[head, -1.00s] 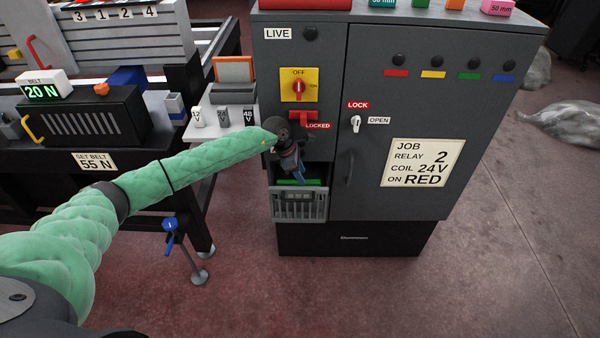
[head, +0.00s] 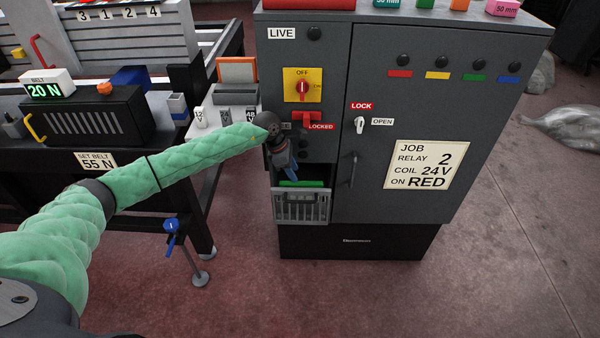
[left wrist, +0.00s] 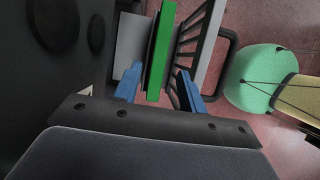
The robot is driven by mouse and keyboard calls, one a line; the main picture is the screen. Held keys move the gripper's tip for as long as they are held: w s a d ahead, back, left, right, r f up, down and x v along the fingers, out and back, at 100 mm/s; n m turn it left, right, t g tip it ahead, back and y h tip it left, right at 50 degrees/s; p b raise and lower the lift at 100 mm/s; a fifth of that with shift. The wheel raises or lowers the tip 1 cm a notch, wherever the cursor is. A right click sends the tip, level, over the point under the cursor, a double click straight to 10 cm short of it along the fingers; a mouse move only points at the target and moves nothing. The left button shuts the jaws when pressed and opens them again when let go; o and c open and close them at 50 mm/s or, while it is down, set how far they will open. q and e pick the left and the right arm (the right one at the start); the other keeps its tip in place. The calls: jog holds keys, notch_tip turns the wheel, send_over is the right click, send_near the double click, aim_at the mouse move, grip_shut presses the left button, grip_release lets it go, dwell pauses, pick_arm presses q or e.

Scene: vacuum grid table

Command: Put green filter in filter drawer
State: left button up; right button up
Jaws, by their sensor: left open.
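The green filter (head: 303,183) sits in the open filter drawer (head: 301,208), low on the left of the grey cabinet. In the left wrist view, the green filter (left wrist: 160,50) stands on edge behind the drawer's dark barred front (left wrist: 200,45). My left gripper (head: 291,174) is over the drawer, pointing down. In the left wrist view its blue fingers (left wrist: 158,85) are open, one on each side of the filter, with visible gaps to it. The filter's lower part is hidden in the drawer. My right gripper is not in view.
The grey cabinet (head: 355,40) has a red-and-yellow OFF switch (head: 302,86) and a red latch marked LOCKED (head: 308,120) above the drawer. A closed door with a handle (head: 351,170) is to the right. Clear floor (head: 490,260) lies right of the cabinet.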

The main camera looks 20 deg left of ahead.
pick_arm(q)
jog(key=s+a+b, duration=0.2)
jog(key=a, duration=0.6)
jog(key=shift+s+a, duration=0.2)
jog(key=shift+a, duration=0.15)
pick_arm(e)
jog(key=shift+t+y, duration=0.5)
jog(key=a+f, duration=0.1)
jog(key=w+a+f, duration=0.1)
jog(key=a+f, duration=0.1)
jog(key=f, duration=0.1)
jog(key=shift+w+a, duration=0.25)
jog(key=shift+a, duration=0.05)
pick_arm(q)
jog(key=shift+s+f, duration=0.1)
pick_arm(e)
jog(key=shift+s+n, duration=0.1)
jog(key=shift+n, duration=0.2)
